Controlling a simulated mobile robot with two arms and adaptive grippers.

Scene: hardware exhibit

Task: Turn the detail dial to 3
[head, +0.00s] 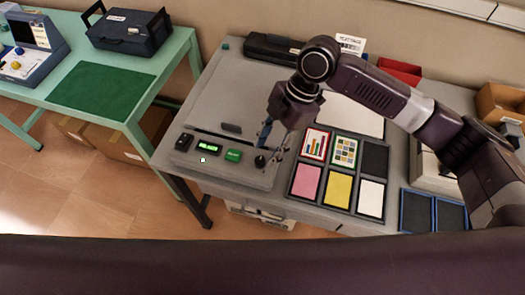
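The grey flatbed machine (222,88) lies on the table. Its front panel (225,172) carries a small display (208,147) with green lit text too small to read, a green button (233,155) and a dark round dial (260,161) at the right end. The dial's marks and setting cannot be read. My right gripper (271,148) points down just above and behind the dial, its two fingers apart with a gap between them. Whether a fingertip touches the dial cannot be told. My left gripper is not in view.
A dark tray of cards (325,201) in several compartments lies close right of the dial. Blue-edged trays (418,208) lie at the right. A green table (140,60) stands at the left, across a floor gap.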

